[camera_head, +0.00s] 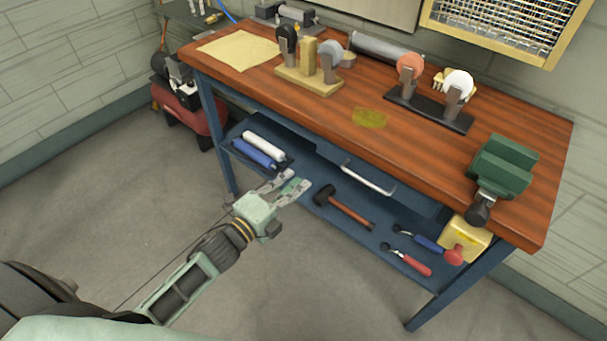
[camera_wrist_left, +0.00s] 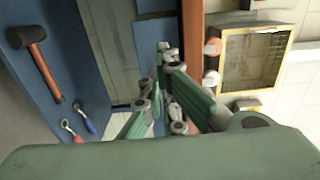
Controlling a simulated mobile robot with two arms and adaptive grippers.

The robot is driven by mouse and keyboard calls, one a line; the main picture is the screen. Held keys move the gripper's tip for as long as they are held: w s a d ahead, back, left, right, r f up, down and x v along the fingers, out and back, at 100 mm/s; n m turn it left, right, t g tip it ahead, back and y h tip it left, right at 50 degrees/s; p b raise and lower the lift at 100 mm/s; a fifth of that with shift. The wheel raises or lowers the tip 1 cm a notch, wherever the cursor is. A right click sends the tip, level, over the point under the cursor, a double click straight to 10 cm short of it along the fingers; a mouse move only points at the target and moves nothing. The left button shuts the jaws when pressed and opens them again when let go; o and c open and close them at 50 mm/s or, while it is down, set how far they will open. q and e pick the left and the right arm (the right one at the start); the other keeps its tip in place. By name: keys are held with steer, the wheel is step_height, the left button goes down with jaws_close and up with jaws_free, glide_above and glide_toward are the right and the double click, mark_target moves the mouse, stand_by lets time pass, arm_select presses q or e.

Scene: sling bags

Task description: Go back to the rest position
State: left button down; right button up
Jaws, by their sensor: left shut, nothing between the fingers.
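My left gripper (camera_head: 290,184) reaches in from the lower left, in front of the bench's lower shelf. Its fingers are shut and nothing shows between them. In the left wrist view the green fingers (camera_wrist_left: 165,72) point toward the bench, and no object is held. In the head view the gripper overlaps the shelf's front area; whether it touches the shelf I cannot tell. My right gripper shows in neither view.
The wooden workbench (camera_head: 548,200) carries sling stands and a green vise (camera_head: 503,165). Its blue lower shelf holds a hammer (camera_head: 345,207), rolls (camera_head: 255,153) and red and blue-handled tools (camera_head: 408,262). A red compressor (camera_head: 192,115) stands left. The grey floor (camera_head: 90,200) is clear.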

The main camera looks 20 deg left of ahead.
arm_select(q)
steer(key=s+a+f+n+g+y, duration=0.2)
steer(key=s+f+n, duration=0.2)
steer(key=f, duration=0.6)
steer(key=s+a+f+n+g+y, duration=0.1)
steer(key=s+a+f+n+g, duration=0.2)
steer(key=f, duration=0.7)
steer(key=s+a+f+n+g+y, duration=0.15)
steer(key=s+f+n, duration=0.3)
steer(key=f, duration=0.45)
steer(key=s+d+f+n+g, duration=0.1)
steer(key=s+f+n+g, duration=0.1)
steer(key=s+f, duration=0.4)
steer(key=s+d+f+n+g+y+p, duration=0.1)
steer(key=s+f+n+g, duration=0.2)
steer(key=s, duration=1.3)
steer(key=s+d+f+n+g, duration=0.1)
steer(key=s+f+n+g, duration=0.2)
steer(key=s+f, duration=0.6)
steer(key=s+g, duration=0.1)
steer(key=s, duration=0.2)
steer(key=shift+d+f+y, duration=0.2)
steer(key=shift+y, duration=0.15)
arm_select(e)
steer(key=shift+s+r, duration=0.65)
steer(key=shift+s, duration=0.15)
arm_select(q)
steer(key=shift+g, duration=0.25)
